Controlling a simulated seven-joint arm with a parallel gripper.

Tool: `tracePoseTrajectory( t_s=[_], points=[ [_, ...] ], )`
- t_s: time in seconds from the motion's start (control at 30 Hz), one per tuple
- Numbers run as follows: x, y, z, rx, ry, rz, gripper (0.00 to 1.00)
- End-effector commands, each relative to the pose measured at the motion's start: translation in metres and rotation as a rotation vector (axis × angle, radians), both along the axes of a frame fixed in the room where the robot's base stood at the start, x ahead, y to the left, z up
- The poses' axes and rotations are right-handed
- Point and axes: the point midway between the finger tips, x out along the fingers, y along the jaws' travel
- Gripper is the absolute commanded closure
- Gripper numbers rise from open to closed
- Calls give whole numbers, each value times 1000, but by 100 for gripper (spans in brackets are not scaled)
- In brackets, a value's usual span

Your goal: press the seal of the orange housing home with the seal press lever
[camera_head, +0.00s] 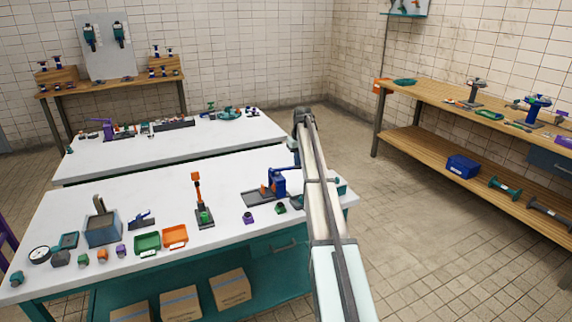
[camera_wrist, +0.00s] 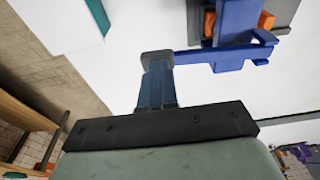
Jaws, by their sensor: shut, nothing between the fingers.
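The blue seal press (camera_head: 279,180) stands on a dark base near the right end of the front white table. A small orange part (camera_head: 264,189), which looks like the housing, is at the press; its seal is too small to make out. In the wrist view the blue lever (camera_wrist: 225,58) reaches left from the press, with orange (camera_wrist: 266,20) showing beside it. My gripper (camera_wrist: 157,57) is shut and empty. Its grey tip is at the lever's free end; I cannot tell whether they touch. In the head view my arm mostly hides the gripper.
A purple part (camera_head: 248,218) and a dark green part (camera_head: 281,208) lie in front of the press. A green tool with an orange top (camera_head: 203,200) stands to its left, beyond an orange tray (camera_head: 174,235). A wooden bench (camera_head: 430,92) is at the right across open floor.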

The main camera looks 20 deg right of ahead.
Motion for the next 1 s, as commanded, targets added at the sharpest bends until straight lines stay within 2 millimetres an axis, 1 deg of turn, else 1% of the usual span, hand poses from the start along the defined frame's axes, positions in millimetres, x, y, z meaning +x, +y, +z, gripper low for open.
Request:
tracePoseTrajectory(
  t_s=[0.03, 0.3, 0.9, 1.0],
  points=[
    [-1, 0, -3, 1, 3, 0, 100],
    [-1, 0, -11, 1, 3, 0, 100],
    [-1, -1, -28, -1, 3, 0, 100],
    [-1, -1, -28, -1, 3, 0, 100]
  ],
)
